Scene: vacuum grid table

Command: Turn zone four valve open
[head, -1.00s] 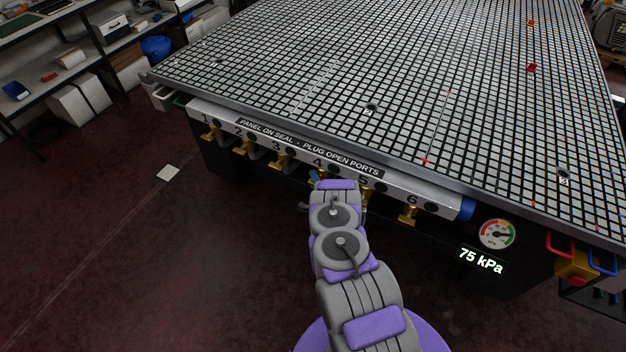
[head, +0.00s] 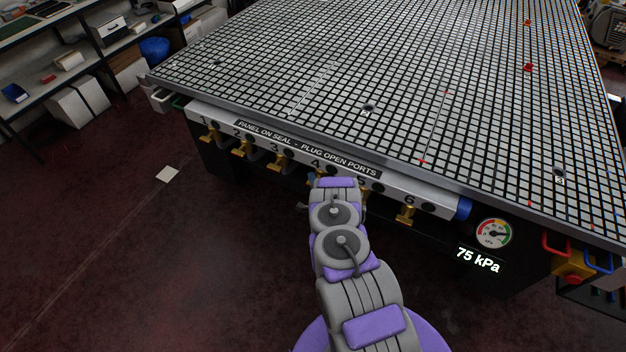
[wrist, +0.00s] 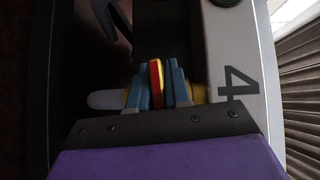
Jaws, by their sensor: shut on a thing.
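The zone four valve shows in the wrist view beside the large "4" label, with a brass-yellow body (wrist: 199,94) and a red-and-yellow lever (wrist: 157,84) seen edge-on. My gripper (wrist: 158,92) is shut on that lever, its blue-grey fingers on either side of it. In the head view my arm hides most of this valve, and the number 4 (head: 315,167) shows on the manifold strip (head: 282,145). How far the lever is turned cannot be told.
Brass valves for zones two (head: 241,148), three (head: 276,162) and six (head: 406,215) line the table edge; zone five is partly behind my arm. A gauge (head: 493,233) stands above a "75 kPa" readout (head: 477,260). The gridded tabletop (head: 400,70) overhangs the valves.

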